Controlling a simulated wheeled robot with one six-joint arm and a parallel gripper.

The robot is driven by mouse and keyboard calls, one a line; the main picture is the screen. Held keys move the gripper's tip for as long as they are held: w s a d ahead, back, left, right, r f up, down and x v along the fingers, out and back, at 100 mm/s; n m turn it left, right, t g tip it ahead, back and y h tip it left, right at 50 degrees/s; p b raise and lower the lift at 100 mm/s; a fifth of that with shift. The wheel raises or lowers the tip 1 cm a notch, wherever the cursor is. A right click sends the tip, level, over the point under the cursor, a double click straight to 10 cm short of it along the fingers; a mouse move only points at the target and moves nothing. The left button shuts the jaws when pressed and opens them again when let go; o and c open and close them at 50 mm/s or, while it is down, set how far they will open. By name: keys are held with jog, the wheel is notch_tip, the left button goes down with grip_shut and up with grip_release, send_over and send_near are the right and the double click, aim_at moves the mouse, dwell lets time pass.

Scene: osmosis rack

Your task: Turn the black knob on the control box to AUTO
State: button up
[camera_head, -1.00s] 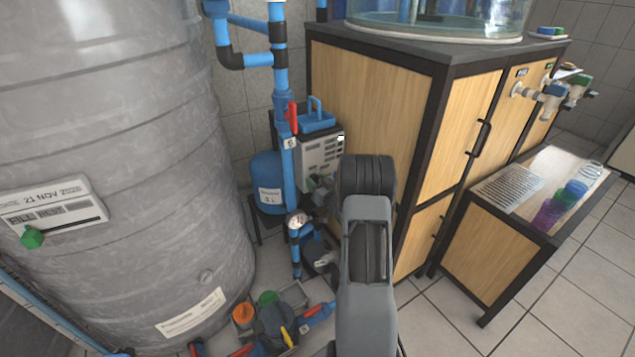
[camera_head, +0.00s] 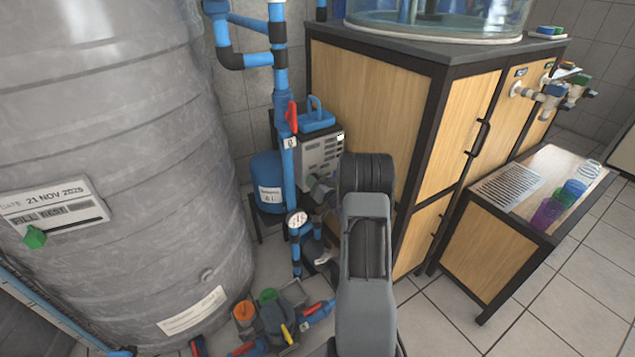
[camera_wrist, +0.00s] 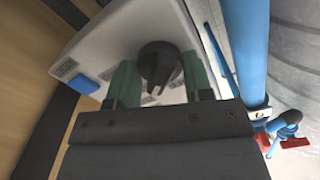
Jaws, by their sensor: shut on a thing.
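The control box (camera_wrist: 118,38) is a pale grey box that fills the upper middle of the wrist view. It also shows in the head view (camera_head: 321,150), beside the blue pipe. The black knob (camera_wrist: 159,62) is on its face. My gripper (camera_wrist: 160,72) has one green finger on each side of the knob and is shut on it. The small labels around the knob are too blurred or covered to read, so I cannot tell which position it points to. In the head view my arm hides the knob.
A blue button (camera_wrist: 83,84) sits on the box left of the knob. A blue pipe (camera_wrist: 246,50) and a red-handled valve (camera_wrist: 290,138) stand close on the right. In the head view the wooden cabinet (camera_head: 375,95) is right of the box, and a grey tank (camera_head: 110,150) is left.

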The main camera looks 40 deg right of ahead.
jog(key=o, duration=0.9)
jog(key=shift+s, duration=0.15)
jog(key=s, duration=0.4)
jog(key=s+p, duration=0.1)
jog(key=s, duration=0.4)
jog(key=s+p, duration=0.1)
jog(key=s, duration=0.3)
jog(key=shift+s+a, duration=0.3)
jog(key=shift+a, duration=0.1)
jog(key=shift+r+p, duration=0.1)
jog(key=shift+p, duration=0.2)
